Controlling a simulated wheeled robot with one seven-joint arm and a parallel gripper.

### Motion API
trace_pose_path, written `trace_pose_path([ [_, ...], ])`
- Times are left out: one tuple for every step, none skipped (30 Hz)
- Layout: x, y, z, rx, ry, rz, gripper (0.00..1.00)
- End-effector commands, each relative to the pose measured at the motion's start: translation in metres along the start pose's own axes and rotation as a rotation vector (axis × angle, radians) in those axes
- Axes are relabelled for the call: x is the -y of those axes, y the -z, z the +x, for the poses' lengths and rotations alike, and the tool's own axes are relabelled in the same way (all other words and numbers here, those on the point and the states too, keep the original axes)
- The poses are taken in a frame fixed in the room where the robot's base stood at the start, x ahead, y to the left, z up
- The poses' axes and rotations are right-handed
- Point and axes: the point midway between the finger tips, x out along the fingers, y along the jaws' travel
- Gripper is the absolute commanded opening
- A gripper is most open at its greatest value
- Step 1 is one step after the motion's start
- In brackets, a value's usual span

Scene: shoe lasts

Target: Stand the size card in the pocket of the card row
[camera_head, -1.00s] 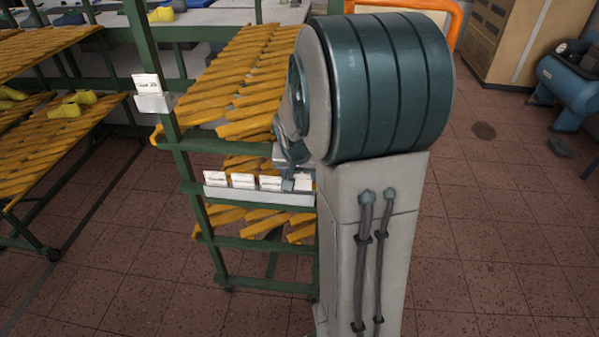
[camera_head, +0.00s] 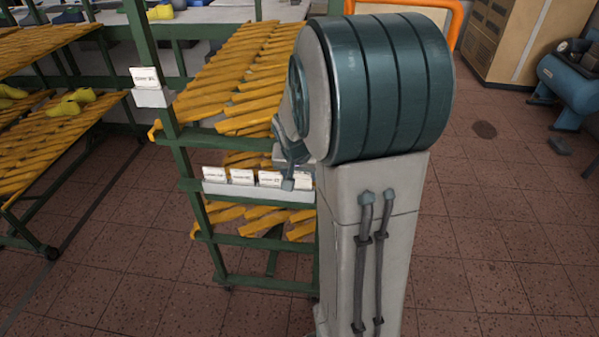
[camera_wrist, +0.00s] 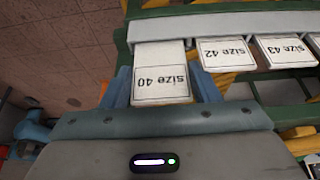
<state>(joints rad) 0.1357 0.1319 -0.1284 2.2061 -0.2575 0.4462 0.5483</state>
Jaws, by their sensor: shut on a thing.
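The size card (camera_wrist: 162,72) is white and reads "size 40" upside down in the wrist view. My gripper (camera_wrist: 163,84) is shut on it, with one blue-grey finger along each side. The card's far end meets the pale strip of the card row (camera_wrist: 230,25); how deep it sits in a pocket I cannot tell. In the head view my gripper (camera_head: 288,184) is at the right part of the card row (camera_head: 235,190), partly hidden by my arm. The held card cannot be told apart clearly there.
Other cards stand in the row, including size 42 (camera_wrist: 226,53) and size 43 (camera_wrist: 286,50). A separate card holder (camera_head: 152,98) is on the green post at upper left. Orange slatted shelves (camera_head: 245,80) lie behind the row. The tiled floor in front is clear.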

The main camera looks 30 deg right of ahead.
Motion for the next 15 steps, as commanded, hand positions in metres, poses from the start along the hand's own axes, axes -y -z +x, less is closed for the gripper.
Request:
trace_pose_path([
  [0.0000,0.0001,-0.0001,0.000,0.000,0.000,0.34],
  [0.0000,0.0001,-0.0001,0.000,0.000,0.000,0.34],
  [0.0000,0.0000,0.0000,0.000,0.000,0.000,0.34],
  [0.0000,-0.0001,0.0002,0.000,0.000,0.000,0.34],
  [0.0000,-0.0002,0.0005,0.000,0.000,0.000,0.34],
  [0.0000,-0.0005,0.0011,0.000,0.000,0.000,0.34],
  [0.0000,-0.0007,0.0017,0.000,0.000,0.000,0.34],
  [0.0000,-0.0010,0.0024,0.000,0.000,0.000,0.34],
  [0.0000,-0.0014,0.0035,0.000,0.000,0.000,0.34],
  [0.0000,-0.0018,0.0044,0.000,0.000,0.000,0.34],
  [0.0000,-0.0022,0.0052,0.000,0.000,0.000,0.34],
  [0.0000,-0.0026,0.0064,0.000,0.000,0.000,0.34],
  [0.0000,-0.0030,0.0073,0.000,0.000,0.000,0.34],
  [0.0000,-0.0033,0.0080,0.000,0.000,0.000,0.34],
  [0.0000,-0.0037,0.0091,0.000,0.000,0.000,0.34],
])
